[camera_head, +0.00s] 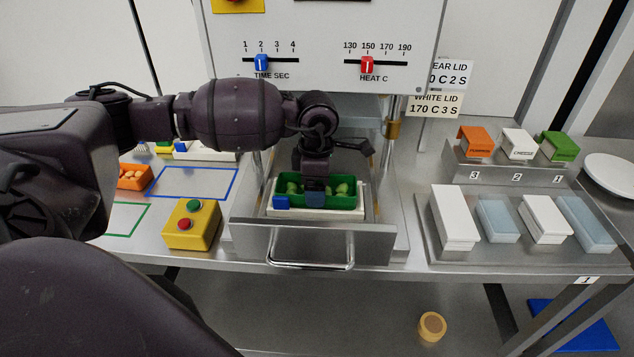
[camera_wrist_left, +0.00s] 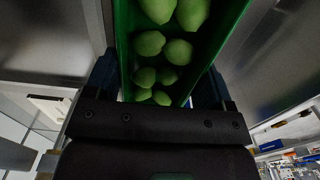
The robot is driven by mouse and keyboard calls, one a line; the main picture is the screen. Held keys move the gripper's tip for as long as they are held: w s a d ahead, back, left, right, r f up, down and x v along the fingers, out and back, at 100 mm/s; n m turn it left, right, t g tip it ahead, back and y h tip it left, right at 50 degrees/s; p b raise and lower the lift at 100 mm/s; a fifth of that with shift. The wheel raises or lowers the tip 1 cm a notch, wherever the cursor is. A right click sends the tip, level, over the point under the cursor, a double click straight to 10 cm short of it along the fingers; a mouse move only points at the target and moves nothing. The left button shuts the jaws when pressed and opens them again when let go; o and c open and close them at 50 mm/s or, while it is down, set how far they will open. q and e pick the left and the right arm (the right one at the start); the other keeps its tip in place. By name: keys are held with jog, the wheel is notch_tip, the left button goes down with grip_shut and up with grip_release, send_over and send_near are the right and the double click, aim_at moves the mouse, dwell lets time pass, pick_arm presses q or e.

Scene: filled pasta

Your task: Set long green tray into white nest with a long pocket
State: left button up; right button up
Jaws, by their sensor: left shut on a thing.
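The long green tray (camera_head: 346,201) holds several pale green pieces of filled pasta, which also show in the left wrist view (camera_wrist_left: 178,52). My left gripper (camera_head: 315,190) is shut on the tray's near side, with its fingers around the tray walls in the left wrist view (camera_wrist_left: 150,95). The white nest (camera_head: 350,211) lies in the open metal drawer, directly beneath the tray, with a blue block at its left front. The tray hides the pocket, so I cannot tell whether it is fully seated. My right gripper is not in view.
The metal drawer (camera_head: 375,243) has a front wall and handle. A yellow button box (camera_head: 191,225) stands to its left. An orange tray (camera_head: 134,178) is farther left. Lid stacks (camera_head: 454,217) stand on a rack at the right. The sealing machine rises behind the drawer.

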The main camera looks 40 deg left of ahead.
pick_arm(q)
jog(key=o, duration=1)
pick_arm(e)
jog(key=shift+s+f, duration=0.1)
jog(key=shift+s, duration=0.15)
pick_arm(q)
jog(key=shift+r, duration=0.1)
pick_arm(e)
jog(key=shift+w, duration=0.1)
pick_arm(q)
jog(key=shift+r, duration=0.3)
notch_tip(320, 180, up, 9)
jog(key=shift+r, duration=0.55)
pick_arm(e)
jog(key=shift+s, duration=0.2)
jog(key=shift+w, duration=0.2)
